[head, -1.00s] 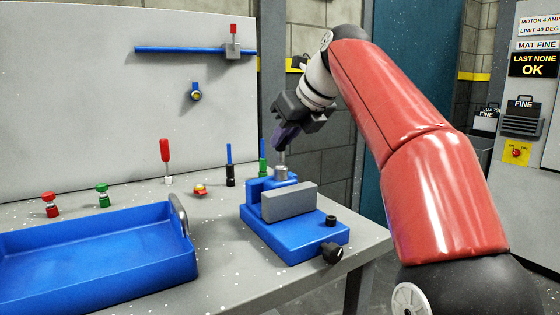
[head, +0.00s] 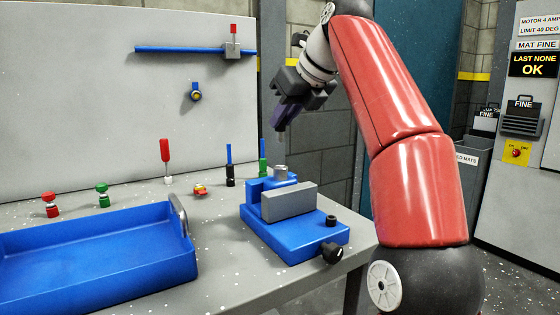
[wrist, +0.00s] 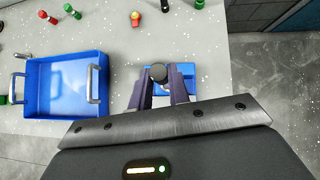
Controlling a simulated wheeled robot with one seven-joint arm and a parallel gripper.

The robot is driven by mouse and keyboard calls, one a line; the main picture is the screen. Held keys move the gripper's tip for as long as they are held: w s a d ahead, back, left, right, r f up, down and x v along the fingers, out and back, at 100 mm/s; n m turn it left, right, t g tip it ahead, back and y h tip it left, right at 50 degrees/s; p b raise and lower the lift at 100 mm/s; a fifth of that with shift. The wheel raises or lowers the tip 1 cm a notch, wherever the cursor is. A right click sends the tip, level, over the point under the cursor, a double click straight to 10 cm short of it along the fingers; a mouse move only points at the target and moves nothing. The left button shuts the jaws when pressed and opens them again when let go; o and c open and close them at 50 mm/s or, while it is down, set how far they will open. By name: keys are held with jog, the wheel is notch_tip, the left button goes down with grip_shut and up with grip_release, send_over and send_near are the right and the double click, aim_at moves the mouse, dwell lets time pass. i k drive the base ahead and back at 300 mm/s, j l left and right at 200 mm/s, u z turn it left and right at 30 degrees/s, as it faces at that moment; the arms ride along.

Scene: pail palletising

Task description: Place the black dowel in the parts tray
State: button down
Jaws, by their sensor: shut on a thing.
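My gripper (head: 283,122) is raised above the blue fixture and points down. In the wrist view its two purple fingers (wrist: 159,88) are closed around a dark round-ended piece (wrist: 158,72), which looks like the black dowel seen end on. In the head view the held piece is too small and dark to make out clearly. The parts tray, a blue open tray (head: 95,245) with metal handles, sits at the left of the bench. It looks empty and also shows in the wrist view (wrist: 62,88).
The blue fixture (head: 290,238) has a grey block, a grey metal cylinder (head: 281,172) and a black knob (head: 332,253). A grey panel backs the bench.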

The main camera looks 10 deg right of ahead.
aim_at(91, 276)
jog(key=k+l, duration=0.5)
jog(key=k, duration=0.15)
jog(key=k+l, duration=0.5)
jog(key=k, duration=0.2)
